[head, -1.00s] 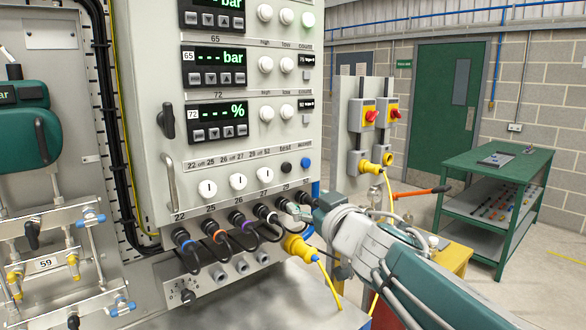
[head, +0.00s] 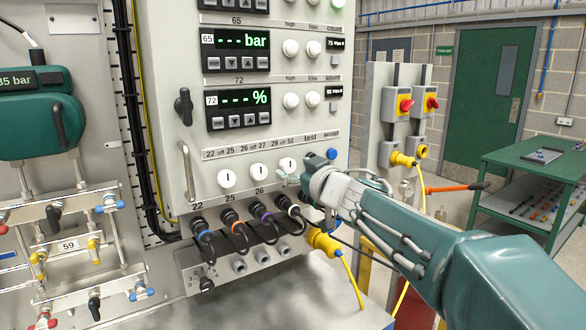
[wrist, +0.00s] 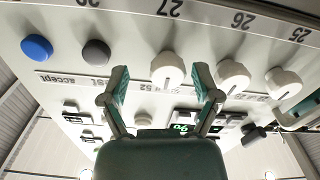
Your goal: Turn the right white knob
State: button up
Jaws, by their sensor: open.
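Three white knobs sit in a row on the grey panel (head: 165,75). The right white knob (head: 287,165) is at the end of the row, and it also shows as the leftmost white knob in the upside-down wrist view (wrist: 167,68). The middle knob (head: 257,171) and left knob (head: 227,179) are beside it. My gripper (head: 292,180) is open at the right knob's lower right. In the wrist view my fingers (wrist: 163,85) appear on either side of the right knob, with gaps between. I cannot tell how far the fingertips reach along it.
A black button (wrist: 96,53) and a blue button (wrist: 37,47) are beside the right knob. Cable connectors (head: 245,222) with black loops hang below the row. A yellow plug (head: 322,241) sticks out below my arm. A vertical handle (head: 187,172) is left of the knobs.

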jog(key=shift+w+a, duration=0.3)
jog(key=shift+a, duration=0.55)
jog(key=c, duration=0.3)
jog(key=shift+d, duration=0.25)
grip_shut()
jog(key=shift+n, duration=0.4)
jog(key=n, duration=0.4)
jog(key=shift+f, duration=0.1)
jog(key=shift+n, duration=2.1)
